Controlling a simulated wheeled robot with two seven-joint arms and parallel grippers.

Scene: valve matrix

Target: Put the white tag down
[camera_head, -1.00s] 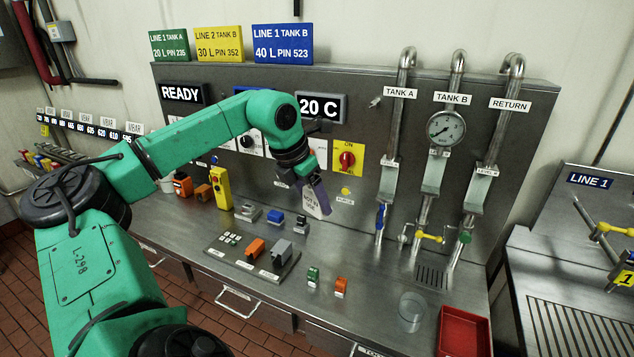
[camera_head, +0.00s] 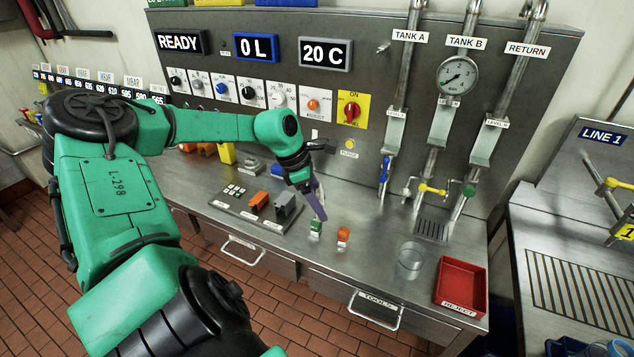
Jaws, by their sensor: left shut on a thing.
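My right gripper is not in view.
A clear glass (camera_head: 411,260) and a red reject tray (camera_head: 461,284) are to the right. A switch plate (camera_head: 237,191) lies left. The worktop's front edge is near.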

